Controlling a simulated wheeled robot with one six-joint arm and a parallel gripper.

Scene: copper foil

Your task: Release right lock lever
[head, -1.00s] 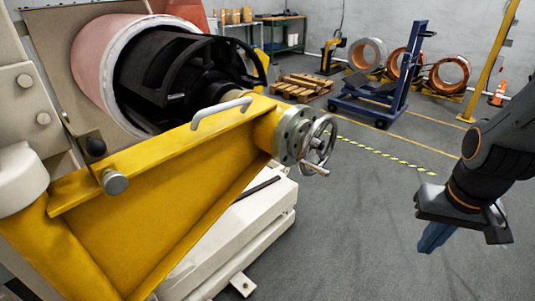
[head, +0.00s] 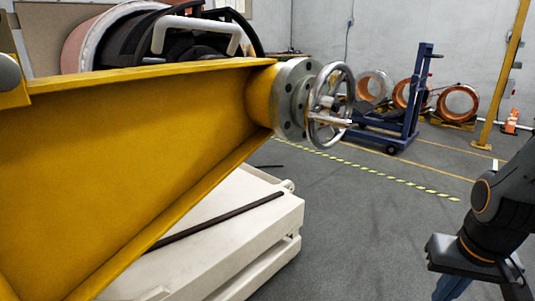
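The yellow swing arm (head: 140,150) of the machine fills the left of the head view. A silver handwheel (head: 331,104) with a small crank handle sits on a grey bolted flange (head: 290,100) at its right end. A grey round knob (head: 8,72) shows at the left edge. I cannot tell which part is the right lock lever. My gripper (head: 452,288) hangs at the lower right, apart from the machine; its blue fingers are cut off by the frame's bottom edge.
A cream base block (head: 225,235) with a dark rod (head: 220,218) lies under the yellow arm. Grey floor (head: 370,220) is clear between machine and my arm. Behind stand a blue lift trolley (head: 412,110), copper coils (head: 458,103), a yellow post (head: 503,75) and an orange cone (head: 511,122).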

